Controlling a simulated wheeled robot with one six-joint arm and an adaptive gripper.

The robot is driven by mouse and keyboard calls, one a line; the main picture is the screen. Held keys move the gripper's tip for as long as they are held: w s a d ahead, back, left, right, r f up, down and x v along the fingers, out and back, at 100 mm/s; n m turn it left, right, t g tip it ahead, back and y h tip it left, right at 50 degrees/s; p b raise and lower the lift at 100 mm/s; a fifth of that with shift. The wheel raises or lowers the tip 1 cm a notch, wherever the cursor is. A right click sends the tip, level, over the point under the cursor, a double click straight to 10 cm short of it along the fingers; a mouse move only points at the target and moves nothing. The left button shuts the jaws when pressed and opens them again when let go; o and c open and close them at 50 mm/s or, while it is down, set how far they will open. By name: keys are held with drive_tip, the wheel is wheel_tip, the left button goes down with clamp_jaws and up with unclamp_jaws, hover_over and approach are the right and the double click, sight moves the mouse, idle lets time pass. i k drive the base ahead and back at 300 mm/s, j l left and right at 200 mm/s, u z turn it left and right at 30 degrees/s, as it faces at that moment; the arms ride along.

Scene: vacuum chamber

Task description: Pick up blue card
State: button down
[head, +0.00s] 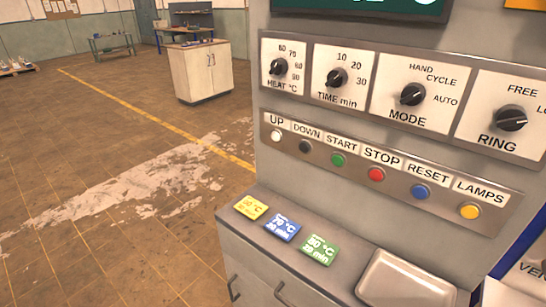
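The blue card (283,228) lies flat on the grey ledge (240,233) below the control panel. It sits between a yellow card (251,207) on its left and a green card (320,249) on its right, with small gaps between them. White print on the blue card shows a temperature and a time, too small to read surely. My gripper is not in view.
A shallow metal tray (405,281) stands on the ledge right of the cards. Above are knobs and a row of coloured buttons (376,174). Drawer handles (234,288) stick out below. Open floor (110,240) lies left; a cabinet (201,73) stands farther back.

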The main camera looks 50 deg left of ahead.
sight(281, 226)
drive_tip(key=u, duration=1.25)
